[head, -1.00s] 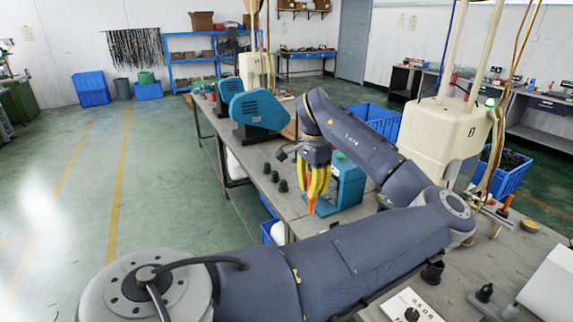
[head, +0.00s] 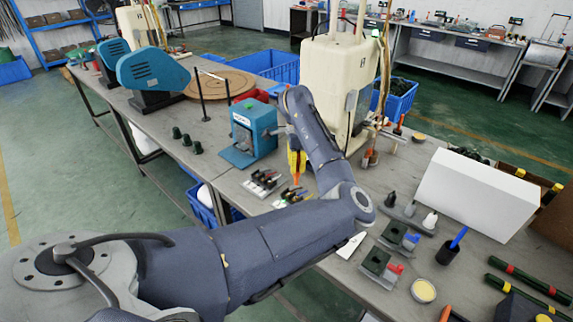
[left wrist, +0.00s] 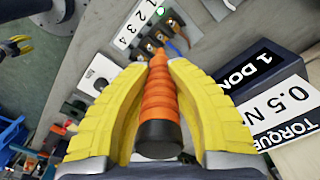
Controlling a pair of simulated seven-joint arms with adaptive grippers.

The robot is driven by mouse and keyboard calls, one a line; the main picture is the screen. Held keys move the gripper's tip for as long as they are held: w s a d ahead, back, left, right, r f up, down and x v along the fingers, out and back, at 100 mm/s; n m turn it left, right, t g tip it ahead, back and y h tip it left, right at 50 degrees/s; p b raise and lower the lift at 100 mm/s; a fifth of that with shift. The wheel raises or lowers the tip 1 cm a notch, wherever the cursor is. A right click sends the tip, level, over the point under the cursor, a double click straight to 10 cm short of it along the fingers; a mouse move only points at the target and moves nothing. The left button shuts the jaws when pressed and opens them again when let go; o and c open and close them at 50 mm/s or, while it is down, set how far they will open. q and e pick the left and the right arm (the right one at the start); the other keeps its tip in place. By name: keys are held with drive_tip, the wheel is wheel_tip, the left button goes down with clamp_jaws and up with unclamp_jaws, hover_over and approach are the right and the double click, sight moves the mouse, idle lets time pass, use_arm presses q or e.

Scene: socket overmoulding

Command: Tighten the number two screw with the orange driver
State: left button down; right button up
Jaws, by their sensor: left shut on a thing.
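My left gripper (head: 297,165) is shut on the orange driver (left wrist: 160,102), its yellow fingers on both sides of the ribbed handle. In the left wrist view the driver points away toward a row of dark terminals (left wrist: 166,40). A white strip numbered 1 to 4 (left wrist: 136,24) lies beside them. The driver's tip is hard to make out, so I cannot tell whether it touches a screw. In the head view the driver points down over small parts on the bench. Small yellow fingers, apparently my right gripper (left wrist: 16,46), show at the far left of the wrist view.
A dark box with a torque display (left wrist: 285,108) stands right of the driver in the wrist view. In the head view a teal machine (head: 250,135) stands left of my gripper, a cream tank (head: 335,85) behind. A white box (head: 475,193) and small fixtures occupy the bench at right.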

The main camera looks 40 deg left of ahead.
sight(296, 184)
idle(0.5)
use_arm(q)
drive_tip(key=shift+f, duration=3.1)
drive_tip(key=shift+f, duration=0.65)
idle(1.8)
drive_tip(key=shift+r, duration=2.55)
